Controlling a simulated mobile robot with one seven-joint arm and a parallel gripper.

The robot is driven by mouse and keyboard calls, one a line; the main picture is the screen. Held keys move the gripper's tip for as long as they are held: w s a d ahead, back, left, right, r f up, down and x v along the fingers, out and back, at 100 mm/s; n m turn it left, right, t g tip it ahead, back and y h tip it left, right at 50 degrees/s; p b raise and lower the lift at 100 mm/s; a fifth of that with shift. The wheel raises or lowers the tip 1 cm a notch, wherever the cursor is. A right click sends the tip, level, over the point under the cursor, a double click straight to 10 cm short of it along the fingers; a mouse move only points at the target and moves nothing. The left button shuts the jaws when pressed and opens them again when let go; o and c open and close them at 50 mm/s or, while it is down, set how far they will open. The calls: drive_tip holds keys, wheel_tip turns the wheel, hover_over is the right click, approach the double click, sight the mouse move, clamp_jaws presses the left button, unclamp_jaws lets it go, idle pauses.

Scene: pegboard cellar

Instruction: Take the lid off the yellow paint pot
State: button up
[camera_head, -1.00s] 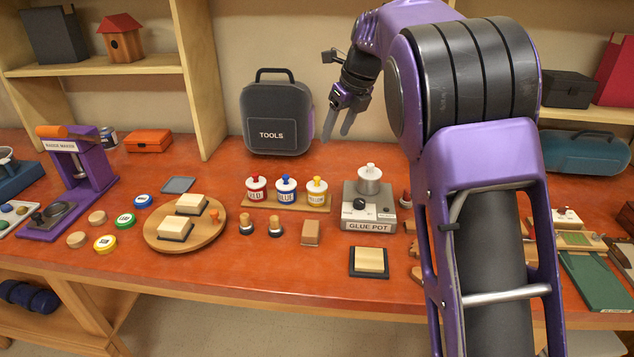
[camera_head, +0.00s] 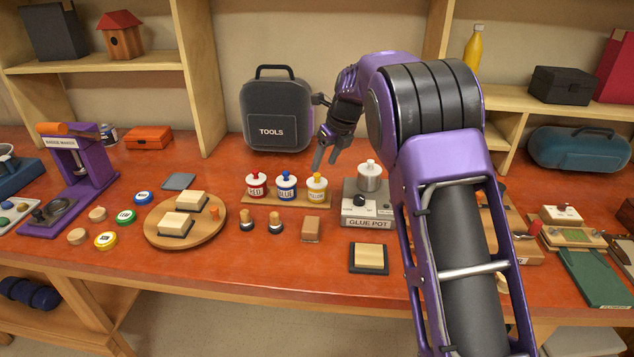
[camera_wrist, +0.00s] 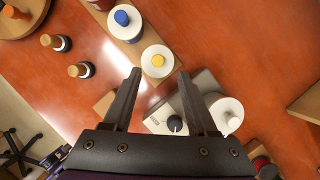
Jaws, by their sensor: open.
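The yellow paint pot (camera_head: 317,190) stands at the right end of a row of three pots on a wooden strip (camera_head: 262,200). Its white lid with a yellow knob (camera_head: 317,178) is on it. The knob also shows in the wrist view (camera_wrist: 157,61), just beyond and between my fingertips. My gripper (camera_head: 325,158) is open and empty, pointing down above the yellow pot, apart from it. In the wrist view my gripper (camera_wrist: 158,75) has its two fingers spread wide.
The blue pot (camera_head: 287,189) and red pot (camera_head: 256,187) stand to the left. The glue pot (camera_head: 369,205) is close on the right. A dark tool case (camera_head: 275,115) stands behind. Two stamps and a wooden block (camera_head: 311,229) lie in front.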

sight(317, 174)
drive_tip(key=x, duration=0.5)
drive_tip(key=shift+a, duration=0.25)
clamp_jaws()
